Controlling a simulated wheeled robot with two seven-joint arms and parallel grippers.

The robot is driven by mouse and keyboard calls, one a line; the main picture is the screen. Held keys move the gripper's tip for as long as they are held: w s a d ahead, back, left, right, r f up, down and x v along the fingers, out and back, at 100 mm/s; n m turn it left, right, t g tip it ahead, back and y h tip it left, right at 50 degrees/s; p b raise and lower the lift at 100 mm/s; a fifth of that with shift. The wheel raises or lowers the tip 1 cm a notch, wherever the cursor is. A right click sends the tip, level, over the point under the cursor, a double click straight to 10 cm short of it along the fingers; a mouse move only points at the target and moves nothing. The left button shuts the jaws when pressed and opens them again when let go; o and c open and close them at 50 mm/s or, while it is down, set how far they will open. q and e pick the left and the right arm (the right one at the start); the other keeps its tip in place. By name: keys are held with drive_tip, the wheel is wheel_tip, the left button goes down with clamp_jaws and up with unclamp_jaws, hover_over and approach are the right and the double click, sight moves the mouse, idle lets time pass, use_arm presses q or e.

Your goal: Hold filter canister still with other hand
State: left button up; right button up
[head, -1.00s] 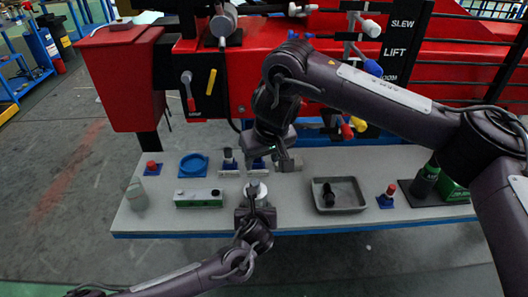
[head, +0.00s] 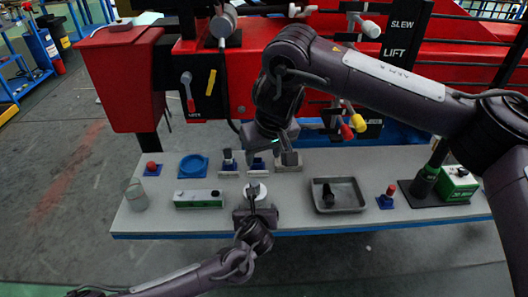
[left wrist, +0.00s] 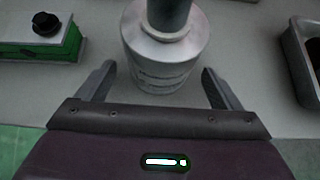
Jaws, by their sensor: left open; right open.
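The filter canister (head: 257,190) is a silver-white cylinder upright on the grey bench. In the left wrist view the canister (left wrist: 165,55) has a narrower dark cylinder (left wrist: 170,14) rising from its top. My left gripper (head: 253,203) is at its near side, open. In the left wrist view the left gripper's fingers (left wrist: 160,80) stand apart on either side of the canister's lower part, with gaps showing at both sides. My right gripper (head: 269,160) is open, pointing down above and behind the canister; I see nothing held in it. Its fingers partly hide the bench behind.
A green-and-white box (head: 198,199) and a blue dish (head: 193,166) lie to the left. A grey tray (head: 338,195) with a dark part lies to the right, with a red-knobbed blue block (head: 387,197) beyond. The red machine (head: 130,80) stands behind.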

use_arm(q)
drive_tip(key=v, duration=1.2)
drive_tip(key=shift+s, duration=0.1)
